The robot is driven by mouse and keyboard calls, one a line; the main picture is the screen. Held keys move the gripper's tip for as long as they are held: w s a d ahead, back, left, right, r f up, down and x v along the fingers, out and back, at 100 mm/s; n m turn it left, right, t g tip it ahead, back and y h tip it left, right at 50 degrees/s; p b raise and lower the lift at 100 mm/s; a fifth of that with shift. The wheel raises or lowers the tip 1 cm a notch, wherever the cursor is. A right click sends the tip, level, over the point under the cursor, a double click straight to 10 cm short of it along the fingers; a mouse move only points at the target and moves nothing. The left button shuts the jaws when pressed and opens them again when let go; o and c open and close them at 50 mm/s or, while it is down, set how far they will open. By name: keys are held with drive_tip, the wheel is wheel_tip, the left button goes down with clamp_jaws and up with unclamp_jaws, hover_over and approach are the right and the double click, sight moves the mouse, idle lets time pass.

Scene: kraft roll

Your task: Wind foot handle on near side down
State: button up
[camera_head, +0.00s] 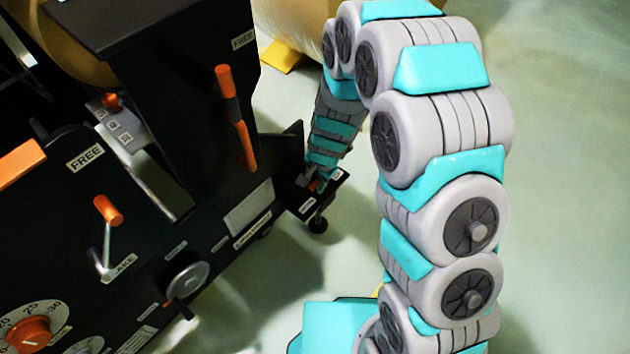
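A small black bracket (330,195) juts from the lower right corner of the black machine, with a round black foot (318,225) under it close to the floor. My arm reaches over from the right and down to this bracket. My gripper (317,184) is at its top, by a small orange piece that looks like the foot handle (319,186). The gripper and the arm's last links hide most of the handle. The fingers are too small to tell whether they are open, shut or touching it.
The black machine (190,250) fills the left. Its orange-handled crank (107,210), tall orange lever (235,115), grey handwheel (187,281) and orange knob (28,333) stick out. A kraft roll (295,25) and yellow wedge (283,57) are behind. Pale green floor (570,180) is clear at right.

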drive_tip(key=shift+o, duration=0.4)
drive_tip(key=shift+r, duration=0.15)
drive_tip(key=shift+r, duration=0.25)
wheel_tip(320, 180, up, 7)
drive_tip(key=d, duration=0.1)
drive_tip(key=shift+s, duration=0.45)
drive_tip(key=shift+d, duration=0.1)
drive_tip(key=s+d+r+n+g, duration=0.1)
drive_tip(key=s+d+r+n, duration=0.1)
drive_tip(key=s+d+r, duration=0.3)
drive_tip(key=s+d+r+n+g+h, duration=0.1)
drive_tip(key=s+d+r+n, duration=0.2)
drive_tip(key=s, duration=1.1)
drive_tip(key=s+d+r+n+g, duration=0.1)
drive_tip(key=s+d+r+n, duration=0.1)
drive_tip(key=s+d+r, duration=0.6)
wheel_tip(320, 180, up, 4)
drive_tip(key=shift+s+d+f+n+h, duration=0.15)
drive_tip(key=shift+s+n+h, duration=0.25)
drive_tip(key=shift+s, duration=0.45)
